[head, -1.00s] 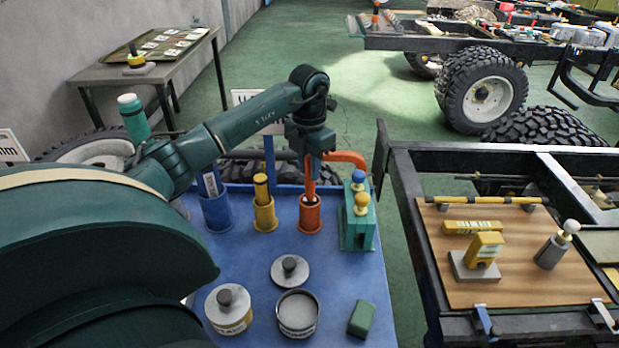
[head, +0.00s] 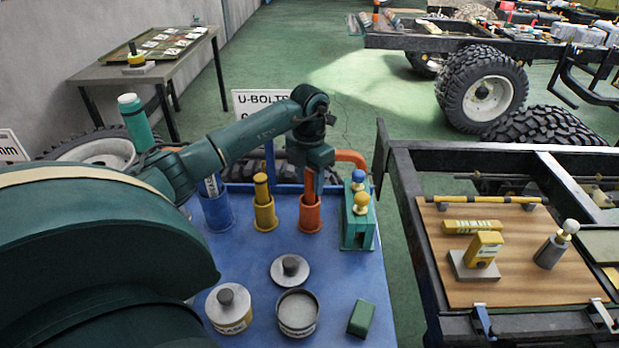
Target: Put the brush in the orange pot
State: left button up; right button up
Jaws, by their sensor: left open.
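The orange pot (head: 310,215) stands on the blue table near its back edge. My left gripper (head: 310,184) hangs straight above it, pointing down, with its fingertips close to the pot's mouth. The gripper is open. A slim orange upright piece shows between the fingers and the pot; I cannot tell whether it is the brush's handle. The gripper hides most of the pot's opening. No brush can be made out clearly elsewhere. My right gripper is not in view.
A blue pot (head: 217,212) and a yellow pot (head: 264,217) stand to the left. A green block stand (head: 357,232) with blue and yellow knobs is close on the right. Tins, a lid (head: 290,270) and a green block (head: 361,319) are nearer. An orange bent pipe (head: 350,158) lies behind.

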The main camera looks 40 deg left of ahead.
pick_arm(q)
notch_tip(320, 180, up, 12)
jog(key=shift+r+b, duration=0.15)
jog(key=shift+b, duration=0.4)
dwell(0.5)
